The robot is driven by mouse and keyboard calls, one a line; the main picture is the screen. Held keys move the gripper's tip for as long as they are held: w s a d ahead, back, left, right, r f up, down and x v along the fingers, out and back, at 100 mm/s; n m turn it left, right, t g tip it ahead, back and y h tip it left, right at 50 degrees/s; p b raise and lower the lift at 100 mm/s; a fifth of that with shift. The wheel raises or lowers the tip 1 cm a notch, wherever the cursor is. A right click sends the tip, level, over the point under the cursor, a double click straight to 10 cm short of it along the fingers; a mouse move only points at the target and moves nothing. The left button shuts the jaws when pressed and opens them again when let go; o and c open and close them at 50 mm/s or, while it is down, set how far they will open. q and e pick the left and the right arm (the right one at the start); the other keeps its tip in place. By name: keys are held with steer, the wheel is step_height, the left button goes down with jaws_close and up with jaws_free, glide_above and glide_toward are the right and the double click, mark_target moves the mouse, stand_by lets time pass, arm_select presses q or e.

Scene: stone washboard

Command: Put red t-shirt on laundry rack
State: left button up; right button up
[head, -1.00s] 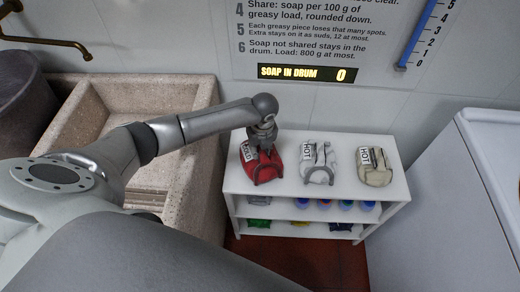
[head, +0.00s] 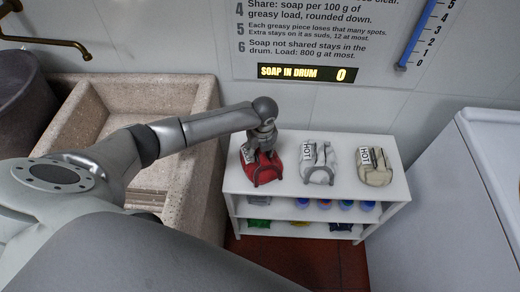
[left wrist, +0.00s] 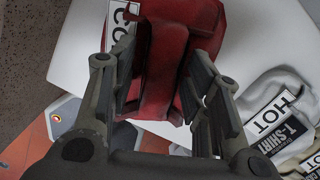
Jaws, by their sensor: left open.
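The red t-shirt (head: 262,170) is a folded bundle with a white tag at the left end of the white shelf's top. In the left wrist view the red t-shirt (left wrist: 170,65) lies between my spread fingers, its tag partly hidden by the left finger. My left gripper (head: 264,149) points down at the red t-shirt in the head view. In the left wrist view my left gripper (left wrist: 165,95) is open, with its fingers on either side of the red cloth. I cannot tell whether they touch it. My right gripper and a laundry rack do not show.
A white t-shirt (head: 318,164) tagged HOT and a beige bundle (head: 375,168) sit on the white shelf (head: 288,182) right of the red one. A stone basin (head: 205,130) stands left. A white appliance (head: 470,200) stands right. Small coloured items fill the lower tiers.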

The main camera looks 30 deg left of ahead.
arm_select(q)
step_height(320, 180, up, 12)
steer(key=s+d, duration=0.1)
steer(key=shift+d+p, duration=0.15)
steer(key=shift+p, duration=0.3)
steer(key=shift+s, duration=0.1)
